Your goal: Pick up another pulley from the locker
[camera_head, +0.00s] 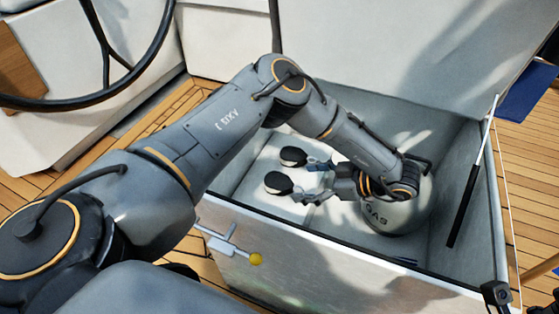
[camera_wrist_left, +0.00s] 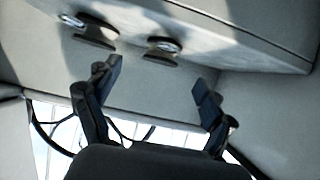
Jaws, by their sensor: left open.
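Two pulleys lie in the open locker (camera_head: 350,240). In the head view, one dark, round-faced pulley (camera_head: 293,156) is farther back and the other (camera_head: 278,183) is nearer. Both also show in the left wrist view, one at upper left (camera_wrist_left: 92,32) and one near the middle (camera_wrist_left: 163,50). My left gripper (camera_head: 320,180) is inside the locker, to the right of the pulleys, its fingers pointing at them. In the left wrist view its fingers (camera_wrist_left: 157,82) are spread with nothing between them, and both pulleys are beyond the tips. My right gripper is not in view.
A rounded gas bottle (camera_head: 395,218) marked GAS stands in the locker beneath my left wrist. A black strut (camera_head: 464,205) is at the locker's right side. The raised lid (camera_head: 390,45) is behind. A steering wheel (camera_head: 100,95) is at upper left.

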